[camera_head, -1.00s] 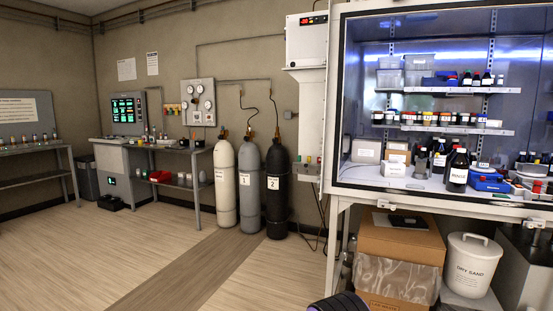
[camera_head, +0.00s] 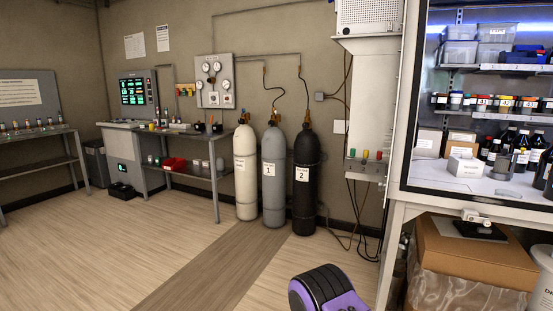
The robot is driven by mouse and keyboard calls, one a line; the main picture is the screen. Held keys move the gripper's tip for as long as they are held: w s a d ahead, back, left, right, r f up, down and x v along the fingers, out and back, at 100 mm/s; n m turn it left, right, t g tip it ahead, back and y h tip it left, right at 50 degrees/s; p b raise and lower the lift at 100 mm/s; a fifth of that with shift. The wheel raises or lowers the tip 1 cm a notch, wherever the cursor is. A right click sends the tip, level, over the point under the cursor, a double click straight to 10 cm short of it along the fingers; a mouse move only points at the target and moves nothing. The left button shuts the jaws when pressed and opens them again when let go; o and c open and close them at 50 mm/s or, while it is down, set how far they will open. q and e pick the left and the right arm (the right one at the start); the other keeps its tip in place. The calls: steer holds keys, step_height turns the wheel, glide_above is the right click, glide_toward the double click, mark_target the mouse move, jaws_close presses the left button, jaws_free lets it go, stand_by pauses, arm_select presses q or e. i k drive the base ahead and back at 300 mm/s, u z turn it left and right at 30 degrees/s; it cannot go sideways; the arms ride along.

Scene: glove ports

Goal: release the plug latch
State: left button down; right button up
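I cannot make out a plug or its latch with certainty. A small panel (camera_head: 367,165) with green, red and yellow fittings sits low on the white wall column (camera_head: 371,110) at centre right. Dark cables hang beside and below it to the floor. Details on the panel are too small to tell. Neither of my grippers is in view.
A glass-fronted cabinet (camera_head: 403,190) with bottles and boxes stands at the right, with a cardboard box (camera_head: 470,256) below it. Three gas cylinders (camera_head: 273,180) stand by the back wall. A bench (camera_head: 217,172) stands left of them.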

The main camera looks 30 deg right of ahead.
mark_target(364, 161)
steer(key=z, duration=0.1)
steer(key=i, duration=1.7)
steer(key=z, duration=0.8)
steer(key=i, duration=0.9)
steer(key=z, duration=1.5)
steer(key=i, duration=0.8)
steer(key=z, duration=0.55)
